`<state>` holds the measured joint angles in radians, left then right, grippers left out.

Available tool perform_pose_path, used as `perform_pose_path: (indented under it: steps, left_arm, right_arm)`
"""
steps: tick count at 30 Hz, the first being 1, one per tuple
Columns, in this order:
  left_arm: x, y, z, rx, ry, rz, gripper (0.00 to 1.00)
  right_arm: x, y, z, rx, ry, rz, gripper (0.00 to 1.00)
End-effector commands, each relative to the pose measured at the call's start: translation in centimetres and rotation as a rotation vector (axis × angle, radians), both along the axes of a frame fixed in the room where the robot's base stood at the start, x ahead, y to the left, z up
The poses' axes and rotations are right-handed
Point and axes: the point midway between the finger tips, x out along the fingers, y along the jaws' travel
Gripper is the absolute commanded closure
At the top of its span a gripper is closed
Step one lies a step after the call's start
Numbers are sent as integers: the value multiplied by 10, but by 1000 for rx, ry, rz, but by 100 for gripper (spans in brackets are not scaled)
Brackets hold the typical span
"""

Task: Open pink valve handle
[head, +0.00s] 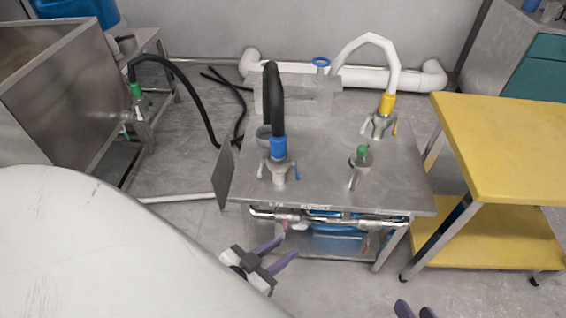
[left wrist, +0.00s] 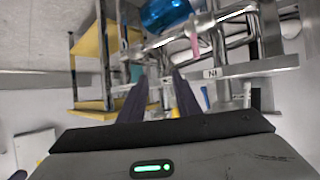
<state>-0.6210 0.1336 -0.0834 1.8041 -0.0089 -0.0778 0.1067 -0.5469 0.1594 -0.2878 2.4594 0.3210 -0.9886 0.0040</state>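The pink valve handle (head: 288,222) is small in the head view, on the metal pipe under the front edge of the steel table. In the left wrist view the pink handle (left wrist: 193,42) hangs at the pipe, beyond and slightly right of my fingertips. My left gripper (head: 284,248) is open and empty, just below and in front of the pipe, apart from the handle. Its dark purple fingers also show in the left wrist view (left wrist: 157,80). Only the purple fingertips of my right gripper (head: 415,310) show at the bottom edge, apart from each other with nothing visible between them.
The steel table (head: 330,190) carries hose fittings with blue, yellow and green parts. A tilted metal plate (head: 226,175) stands at its left side. A yellow two-level table (head: 510,145) stands to the right. A large pale rounded surface (head: 90,250) fills the lower left.

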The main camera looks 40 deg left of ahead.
Motion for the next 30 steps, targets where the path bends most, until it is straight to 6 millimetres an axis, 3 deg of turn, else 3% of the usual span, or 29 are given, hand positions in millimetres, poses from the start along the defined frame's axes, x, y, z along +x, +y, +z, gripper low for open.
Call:
perform_pose_path:
  steps: [1, 12, 18, 29, 30]
  left_arm:
    - [-5, -5, 14, 0, 25, -7, 70]
    - [-40, -35, 45, 1, 203, -67, 70]
    - [-50, -44, 51, 2, 253, -85, 70]
    - [-53, -46, 50, 2, 263, -90, 70]
    - [-53, -46, 50, 2, 263, -90, 76]
  right_arm:
    - [0, 0, 18, 0, 0, 0, 69]
    - [0, 0, 71, 0, 0, 0, 69]
    - [0, 0, 83, 0, 0, 0, 69]
    - [0, 0, 83, 0, 0, 0, 69]
    - [0, 0, 83, -1, 0, -1, 69]
